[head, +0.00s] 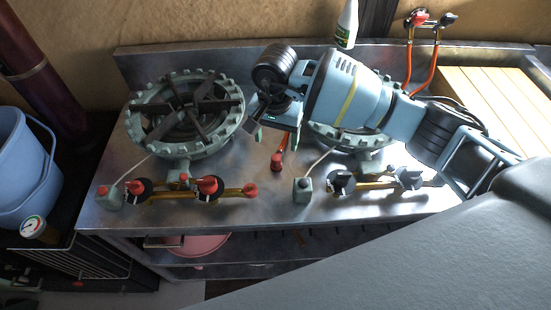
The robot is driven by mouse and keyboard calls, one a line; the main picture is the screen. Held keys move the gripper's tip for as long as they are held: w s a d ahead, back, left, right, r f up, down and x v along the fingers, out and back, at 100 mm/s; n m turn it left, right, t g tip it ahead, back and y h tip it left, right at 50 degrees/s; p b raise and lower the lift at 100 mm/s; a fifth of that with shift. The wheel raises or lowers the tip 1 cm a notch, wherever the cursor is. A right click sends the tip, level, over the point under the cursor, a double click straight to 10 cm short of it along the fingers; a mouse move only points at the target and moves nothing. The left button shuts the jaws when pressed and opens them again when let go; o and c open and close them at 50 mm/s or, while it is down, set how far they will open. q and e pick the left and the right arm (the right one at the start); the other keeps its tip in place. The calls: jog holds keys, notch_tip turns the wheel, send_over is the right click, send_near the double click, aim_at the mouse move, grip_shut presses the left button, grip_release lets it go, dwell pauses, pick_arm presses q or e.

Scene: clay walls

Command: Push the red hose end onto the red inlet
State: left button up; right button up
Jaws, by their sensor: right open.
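The red hose end (277,162) stands on the steel counter in front of my right gripper, with a short piece of orange hose showing behind it. The red inlet (250,190) is the red tip at the right end of the left burner's brass pipe. The hose end and the inlet are apart, with the hose end slightly farther back and to the right. My right gripper (276,137) is open, its fingers pointing down just behind the hose end. It hides part of the hose, and I see nothing held. My left gripper is out of view.
The left burner (185,112) and the partly hidden right burner (330,135) flank the hose end. Red knobs (207,185) sit on the left pipe. A small grey-green box (302,190) stands to the right. A bottle (346,25) stands at the back.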

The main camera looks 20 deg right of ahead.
aim_at(276, 157)
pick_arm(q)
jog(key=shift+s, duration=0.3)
pick_arm(e)
jog(key=shift+f+b, duration=0.35)
jog(key=shift+f, duration=0.45)
notch_tip(276, 157, down, 7)
jog(key=b, duration=0.3)
jog(key=shift+r, duration=0.1)
jog(key=shift+f+b, duration=0.25)
jog(key=shift+b, duration=0.15)
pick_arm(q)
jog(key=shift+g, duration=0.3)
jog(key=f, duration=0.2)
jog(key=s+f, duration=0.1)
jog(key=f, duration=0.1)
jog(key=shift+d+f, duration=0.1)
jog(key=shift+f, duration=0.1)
pick_arm(e)
jog(key=shift+f, duration=0.1)
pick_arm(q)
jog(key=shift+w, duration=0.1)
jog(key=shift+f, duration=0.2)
pick_arm(e)
jog(key=shift+d, duration=0.1)
